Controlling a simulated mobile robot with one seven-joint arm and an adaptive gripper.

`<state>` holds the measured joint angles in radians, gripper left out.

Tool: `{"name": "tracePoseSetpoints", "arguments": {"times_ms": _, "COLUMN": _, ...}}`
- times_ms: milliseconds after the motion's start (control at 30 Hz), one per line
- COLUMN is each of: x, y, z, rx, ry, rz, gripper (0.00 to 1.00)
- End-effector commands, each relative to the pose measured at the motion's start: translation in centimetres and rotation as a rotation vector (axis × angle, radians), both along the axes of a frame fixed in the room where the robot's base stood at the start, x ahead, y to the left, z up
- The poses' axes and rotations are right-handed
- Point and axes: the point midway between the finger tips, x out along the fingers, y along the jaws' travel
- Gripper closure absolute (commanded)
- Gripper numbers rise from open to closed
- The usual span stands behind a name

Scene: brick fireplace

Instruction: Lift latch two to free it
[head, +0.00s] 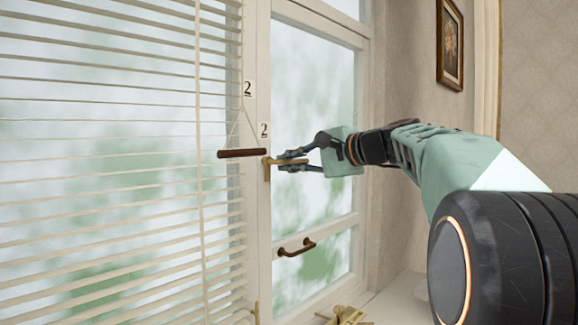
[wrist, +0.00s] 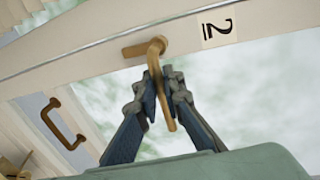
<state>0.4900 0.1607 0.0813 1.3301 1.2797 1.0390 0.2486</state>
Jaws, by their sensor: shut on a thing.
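Latch two (head: 267,170) is a brass lever on the white window frame, just under a small tag marked 2 (head: 264,130). Its handle points right, roughly level, in the head view. The latch also shows in the wrist view (wrist: 156,48), with its bent handle running down between my fingers. My gripper (head: 284,162) is shut on that handle; the wrist view shows both fingertips (wrist: 164,78) on either side of it. Part of the handle is hidden by the fingers.
A dark wooden bar (head: 242,153) hangs on cords just left of the latch, before the white blinds (head: 120,160). A brown pull handle (head: 296,247) is lower on the sash. Brass-coloured parts (head: 348,316) lie on the sill below. A framed picture (head: 450,43) hangs at right.

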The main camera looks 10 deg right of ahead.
Motion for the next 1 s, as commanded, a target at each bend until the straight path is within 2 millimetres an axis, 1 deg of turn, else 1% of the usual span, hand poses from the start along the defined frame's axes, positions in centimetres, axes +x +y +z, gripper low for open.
{"name": "tracePoseSetpoints", "arguments": {"times_ms": 267, "x": 0.0, "y": 0.0, "z": 0.0, "rx": -0.001, "ry": -0.001, "rz": 0.0, "gripper": 1.0}}
{"name": "tracePoseSetpoints", "arguments": {"times_ms": 300, "x": 0.0, "y": 0.0, "z": 0.0, "rx": 0.0, "ry": 0.0, "rz": 0.0, "gripper": 0.91}}
{"name": "tracePoseSetpoints", "arguments": {"times_ms": 467, "x": 0.0, "y": 0.0, "z": 0.0, "rx": 0.0, "ry": 0.0, "rz": 0.0, "gripper": 0.74}}
{"name": "tracePoseSetpoints", "arguments": {"times_ms": 767, "x": -0.1, "y": -0.1, "z": 0.0, "rx": 0.001, "ry": 0.001, "rz": 0.0, "gripper": 0.74}}
{"name": "tracePoseSetpoints", "arguments": {"times_ms": 867, "x": -0.7, "y": -0.6, "z": 0.2, "rx": -0.001, "ry": 0.0, "rz": -0.003, "gripper": 0.74}}
{"name": "tracePoseSetpoints", "arguments": {"times_ms": 1000, "x": -2.7, "y": -1.9, "z": 0.7, "rx": 0.0, "ry": -0.001, "rz": -0.004, "gripper": 0.74}}
